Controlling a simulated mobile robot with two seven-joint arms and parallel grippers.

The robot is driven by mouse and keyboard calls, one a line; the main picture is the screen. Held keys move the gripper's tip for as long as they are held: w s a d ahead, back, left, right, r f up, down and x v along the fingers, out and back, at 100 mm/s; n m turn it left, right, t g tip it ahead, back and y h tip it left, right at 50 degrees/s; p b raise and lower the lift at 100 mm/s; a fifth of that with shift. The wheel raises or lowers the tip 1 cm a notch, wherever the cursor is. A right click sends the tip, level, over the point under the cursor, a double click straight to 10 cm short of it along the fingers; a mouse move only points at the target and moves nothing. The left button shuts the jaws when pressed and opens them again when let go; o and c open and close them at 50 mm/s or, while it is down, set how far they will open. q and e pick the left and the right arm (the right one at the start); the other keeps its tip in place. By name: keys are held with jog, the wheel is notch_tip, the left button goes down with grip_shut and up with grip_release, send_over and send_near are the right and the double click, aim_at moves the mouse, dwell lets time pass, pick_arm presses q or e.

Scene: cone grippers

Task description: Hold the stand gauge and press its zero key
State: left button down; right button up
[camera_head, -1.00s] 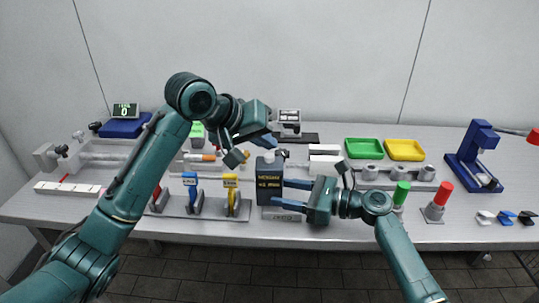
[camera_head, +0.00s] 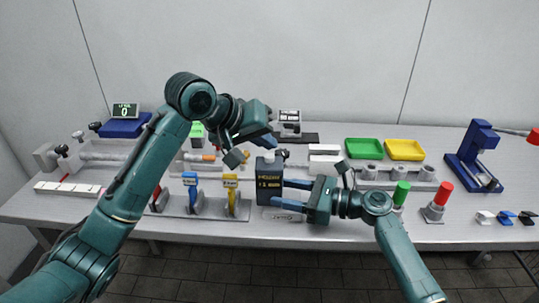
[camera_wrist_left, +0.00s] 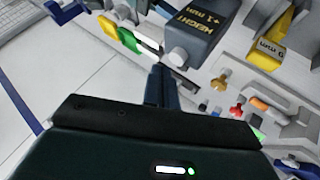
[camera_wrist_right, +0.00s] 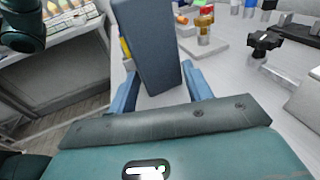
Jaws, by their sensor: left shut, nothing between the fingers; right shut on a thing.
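The stand gauge (camera_head: 268,180) is an upright dark blue-grey block with yellow lettering, in the middle of the bench. My left gripper (camera_head: 272,146) is shut and empty, just above and behind the gauge. Its fingertips (camera_wrist_left: 160,70) appear close to the grey block; contact is unclear.
A grey plate (camera_head: 282,214) lies in front of the gauge. A rack with blue and yellow tags (camera_head: 230,194) stands to the left. Green (camera_head: 363,148) and yellow trays (camera_head: 404,149) lie behind right. Red (camera_head: 443,193) and green posts (camera_head: 401,192) stand right.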

pick_arm(q)
jog(key=shift+f, duration=0.15)
jog(key=shift+f, duration=0.3)
jog(key=shift+f, duration=0.4)
dwell(1.0)
jog(key=shift+r, duration=0.85)
jog(key=shift+r, duration=2.5)
